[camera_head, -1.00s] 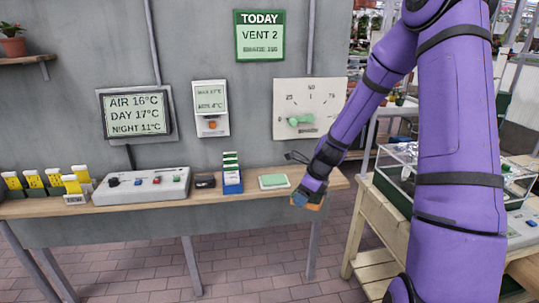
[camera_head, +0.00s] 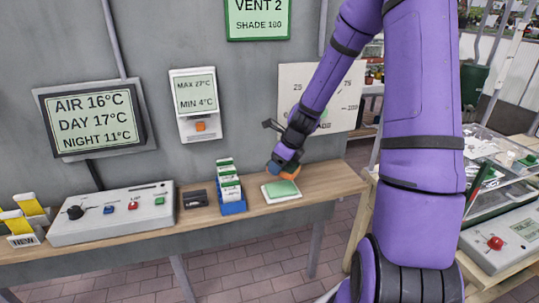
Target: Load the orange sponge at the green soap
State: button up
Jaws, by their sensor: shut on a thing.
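The green soap (camera_head: 282,189) lies on a pale dish on the wooden shelf against the wall. My gripper (camera_head: 284,172) is just behind and slightly right of the soap, low over the shelf. The gripper hides part of the sponge. I cannot tell whether the sponge touches the shelf.
Left of the soap stand a blue box of cards (camera_head: 230,190), a small black object (camera_head: 195,198) and a grey control panel (camera_head: 112,213). The shelf (camera_head: 335,179) is bare to the right. A wooden bench with clear-lidded cases stands at the right.

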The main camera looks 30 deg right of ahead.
aim_at(276, 186)
jog(key=shift+w+f, duration=0.2)
jog(key=shift+f, duration=2.8)
jog(key=shift+f, duration=0.55)
jog(key=shift+r, duration=3.55)
